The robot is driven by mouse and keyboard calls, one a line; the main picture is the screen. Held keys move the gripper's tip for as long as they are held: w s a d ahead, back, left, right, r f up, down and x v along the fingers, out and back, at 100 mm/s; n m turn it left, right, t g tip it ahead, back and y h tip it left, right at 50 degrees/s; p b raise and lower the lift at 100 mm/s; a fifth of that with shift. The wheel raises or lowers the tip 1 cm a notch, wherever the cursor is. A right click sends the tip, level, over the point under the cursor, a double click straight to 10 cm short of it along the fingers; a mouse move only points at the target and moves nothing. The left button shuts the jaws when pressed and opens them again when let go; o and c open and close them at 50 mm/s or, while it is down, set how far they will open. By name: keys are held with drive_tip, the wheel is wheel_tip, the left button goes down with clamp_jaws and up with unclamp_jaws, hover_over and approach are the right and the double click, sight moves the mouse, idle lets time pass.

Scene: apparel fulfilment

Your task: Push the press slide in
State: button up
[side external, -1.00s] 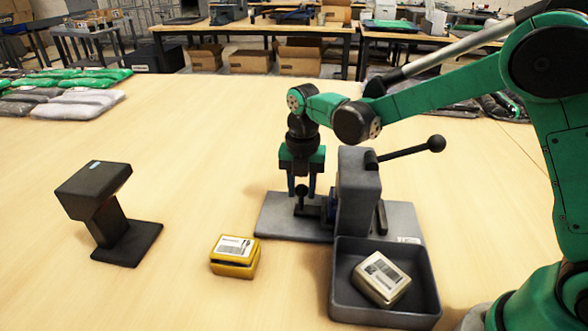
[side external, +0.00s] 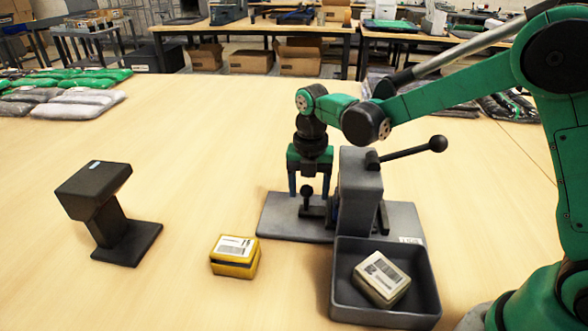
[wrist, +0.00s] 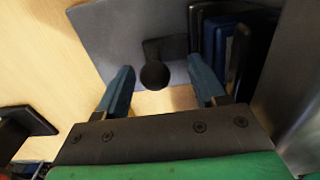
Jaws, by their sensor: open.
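The grey press (side external: 360,190) stands on a flat grey base plate, with a black lever reaching up to the right. Its slide (side external: 316,211) is a dark bar sticking out on the left, with a round black knob (side external: 306,190) standing at its outer end. My gripper (side external: 309,192) points down over the slide, its blue fingers open and apart on either side of the knob. In the wrist view the knob (wrist: 155,74) sits between the open fingertips (wrist: 163,72), with a gap to each. Whether a finger touches the knob's stem is hidden.
A grey tray (side external: 338,290) in front of the press holds a pale labelled box (side external: 382,277). A yellow labelled box (side external: 235,257) sits to its left. A black scanner-like stand (side external: 118,215) is further left. Bagged garments (side external: 75,100) lie at the far left.

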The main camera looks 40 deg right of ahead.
drive_tip(key=shift+r, duration=3.5)
wheel_tip(320, 180, down, 7)
drive_tip(key=shift+w+a, duration=0.45)
drive_tip(key=shift+a, duration=0.05)
